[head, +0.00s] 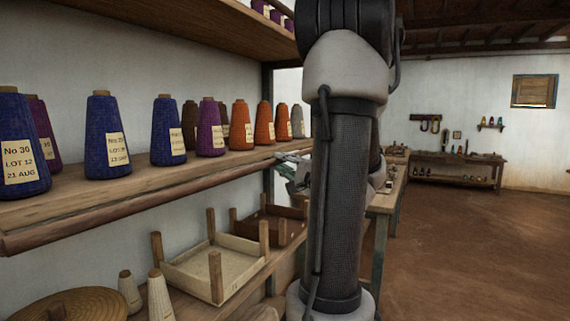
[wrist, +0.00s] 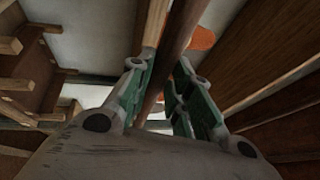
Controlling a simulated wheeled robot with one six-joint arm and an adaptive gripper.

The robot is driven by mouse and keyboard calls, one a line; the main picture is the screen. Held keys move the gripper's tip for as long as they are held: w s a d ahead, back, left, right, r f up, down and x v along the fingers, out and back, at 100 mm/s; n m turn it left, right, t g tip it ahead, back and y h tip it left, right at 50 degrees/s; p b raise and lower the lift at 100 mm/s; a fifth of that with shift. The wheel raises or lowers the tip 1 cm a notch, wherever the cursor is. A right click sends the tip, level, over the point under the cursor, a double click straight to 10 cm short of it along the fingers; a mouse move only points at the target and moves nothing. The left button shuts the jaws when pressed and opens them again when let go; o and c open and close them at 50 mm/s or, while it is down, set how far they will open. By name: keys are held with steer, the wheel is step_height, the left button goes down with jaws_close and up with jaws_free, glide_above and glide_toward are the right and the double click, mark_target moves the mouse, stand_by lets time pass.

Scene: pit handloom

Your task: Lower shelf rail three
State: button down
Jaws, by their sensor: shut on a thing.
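A wooden shelf rail (head: 110,212) runs along the front edge of the shelf that bears the yarn cones, in the head view. My gripper (wrist: 161,68) has its two green-padded fingers on either side of a brown rail (wrist: 180,35) in the wrist view and is shut on it. In the head view my gripper (head: 285,168) shows only in part at the far end of the shelf, beside the rail. My arm hides the rest of it and the rail's far end. I cannot read which rail is number three.
Several labelled yarn cones (head: 108,135) stand on the shelf close behind the rail. A workbench (head: 385,205) stands beyond my arm. The floor at right is clear.

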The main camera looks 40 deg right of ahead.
steer(key=shift+a, duration=0.15)
steer(key=c, duration=1.3)
jaws_free()
steer(key=shift+w, duration=0.1)
steer(key=shift+s+f, duration=0.1)
steer(key=shift+s, duration=0.3)
steer(key=s+f, duration=0.2)
steer(key=s, duration=0.9)
steer(key=shift+a+f, duration=0.15)
steer(key=shift+a, duration=0.15)
